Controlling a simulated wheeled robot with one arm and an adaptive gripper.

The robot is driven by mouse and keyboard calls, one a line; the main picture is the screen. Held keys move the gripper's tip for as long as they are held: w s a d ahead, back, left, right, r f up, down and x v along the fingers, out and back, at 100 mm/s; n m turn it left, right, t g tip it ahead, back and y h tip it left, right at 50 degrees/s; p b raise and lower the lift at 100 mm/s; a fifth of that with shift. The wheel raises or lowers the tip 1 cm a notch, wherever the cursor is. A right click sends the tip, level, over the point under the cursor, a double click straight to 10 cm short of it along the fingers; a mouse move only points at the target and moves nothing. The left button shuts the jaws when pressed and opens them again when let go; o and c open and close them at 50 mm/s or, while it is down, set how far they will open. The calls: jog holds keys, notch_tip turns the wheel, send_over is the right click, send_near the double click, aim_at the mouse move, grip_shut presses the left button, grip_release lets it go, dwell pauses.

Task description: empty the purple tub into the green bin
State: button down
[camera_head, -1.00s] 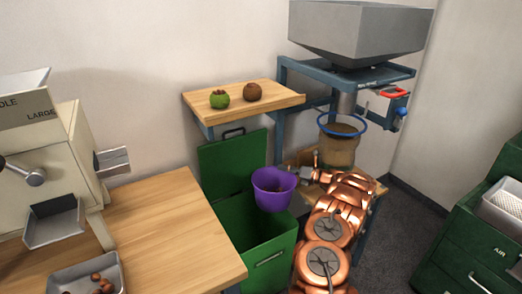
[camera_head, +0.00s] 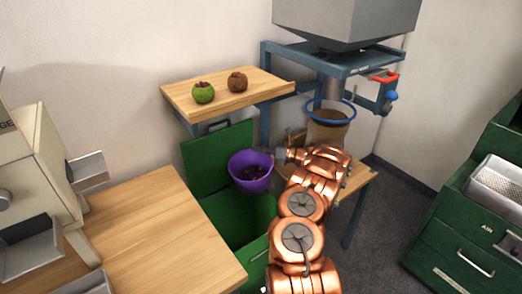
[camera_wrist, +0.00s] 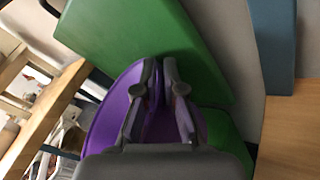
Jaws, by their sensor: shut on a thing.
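The purple tub (camera_head: 251,180) hangs over the open green bin (camera_head: 240,215) in the head view, nearly upright, with dark contents visible inside. My gripper (camera_head: 283,155) is at the tub's right side and is shut on its rim. In the wrist view, the fingers of my gripper (camera_wrist: 158,85) close on the wall of the purple tub (camera_wrist: 108,115). The fingers and palm hide much of the tub there. The green bin (camera_wrist: 140,35) shows behind it. The bin's lid (camera_head: 215,160) stands open against the wall side.
A small wooden shelf (camera_head: 225,92) with a green husk (camera_head: 203,92) and a brown one (camera_head: 238,81) is above the bin. A wooden table (camera_head: 150,235) is at left. A sack (camera_head: 326,128) hangs in a blue-ringed frame behind my arm. Green drawers (camera_head: 470,225) stand at right.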

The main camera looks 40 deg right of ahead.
jog(key=s+a+n+h+b, duration=0.1)
jog(key=a+n+b, duration=0.3)
jog(key=b, duration=0.8)
jog(key=s+a+n+b, duration=0.3)
jog(key=a+n+b, duration=0.2)
jog(key=b, duration=0.7)
jog(key=s+a+n+t+h+b, duration=0.1)
jog(key=a+n+b, duration=0.4)
jog(key=b, duration=0.7)
jog(key=shift+s+f+h, duration=0.1)
jog(key=shift+s+h, duration=0.2)
jog(key=shift+s, duration=0.5)
jog(key=shift+s+a+f+n+b, duration=0.1)
jog(key=shift+s+a+n+b, duration=0.25)
jog(key=shift+a+n, duration=0.3)
jog(key=shift+s+a+n+b, duration=0.3)
jog(key=shift+a+n+b, duration=0.15)
jog(key=shift+a, duration=0.25)
jog(key=shift+s+a+f+n+b, duration=0.1)
jog(key=shift+s+a+n+b, duration=0.2)
jog(key=shift+a+n, duration=0.35)
